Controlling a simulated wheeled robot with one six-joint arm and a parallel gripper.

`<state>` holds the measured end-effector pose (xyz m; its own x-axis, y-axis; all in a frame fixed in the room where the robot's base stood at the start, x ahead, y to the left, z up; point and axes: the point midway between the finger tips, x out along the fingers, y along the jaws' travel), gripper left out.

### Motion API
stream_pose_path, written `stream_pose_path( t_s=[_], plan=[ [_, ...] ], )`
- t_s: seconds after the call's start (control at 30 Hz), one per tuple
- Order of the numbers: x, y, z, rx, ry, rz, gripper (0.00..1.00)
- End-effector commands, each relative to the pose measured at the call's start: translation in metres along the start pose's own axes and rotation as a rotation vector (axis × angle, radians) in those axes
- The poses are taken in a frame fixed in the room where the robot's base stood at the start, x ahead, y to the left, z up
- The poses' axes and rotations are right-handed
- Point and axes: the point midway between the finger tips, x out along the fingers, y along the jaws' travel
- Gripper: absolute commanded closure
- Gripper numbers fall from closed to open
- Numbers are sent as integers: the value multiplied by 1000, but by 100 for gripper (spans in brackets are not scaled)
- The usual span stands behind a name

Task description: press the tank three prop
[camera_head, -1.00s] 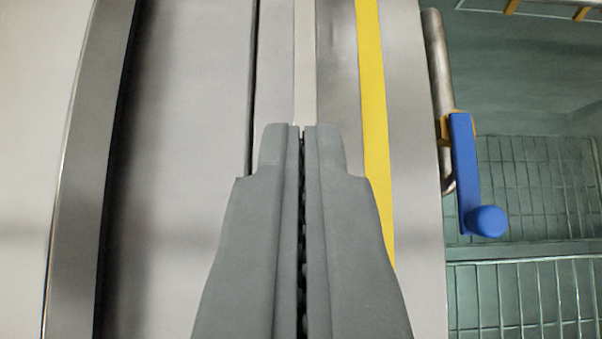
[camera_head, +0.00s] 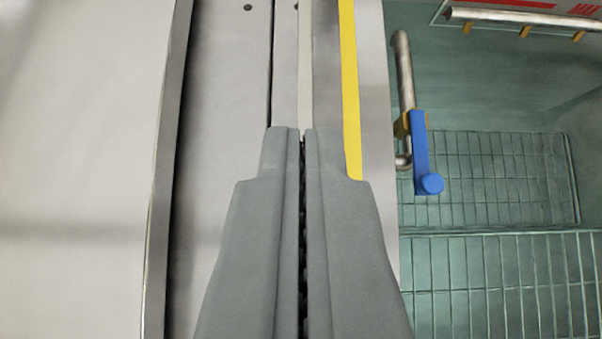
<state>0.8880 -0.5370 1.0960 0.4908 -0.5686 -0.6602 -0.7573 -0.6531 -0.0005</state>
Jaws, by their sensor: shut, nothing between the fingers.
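My gripper (camera_head: 302,132) is shut and empty, in the lower middle of the picture. It points up the picture over a grey metal frame (camera_head: 225,130) with a yellow stripe (camera_head: 350,90) along its right side. To the right, inside a green-walled tank (camera_head: 480,95), a metal rod (camera_head: 404,75) carries a blue bar with a round blue knob (camera_head: 431,184). I cannot tell whether this blue piece is the tank three prop, as no number shows. My gripper is apart from it, to its left.
Wire racks (camera_head: 490,165) lie low in the tank. A horizontal metal rail (camera_head: 510,17) on yellow brackets runs along the far wall, under a partly visible red marking (camera_head: 500,3). A wide pale panel (camera_head: 80,150) fills the left.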

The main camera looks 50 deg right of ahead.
Motion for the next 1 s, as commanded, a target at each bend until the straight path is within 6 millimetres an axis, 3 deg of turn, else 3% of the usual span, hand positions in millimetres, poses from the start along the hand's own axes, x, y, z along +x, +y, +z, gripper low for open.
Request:
stream_pose_path(
  t_s=[0.1, 0.33, 1.0],
  plan=[
    [-22, 0, -1, 0, 0, 0, 100],
    [-48, 0, -2, 0, -1, 1, 100],
    [-58, -2, -2, -2, 1, -4, 100]
  ],
)
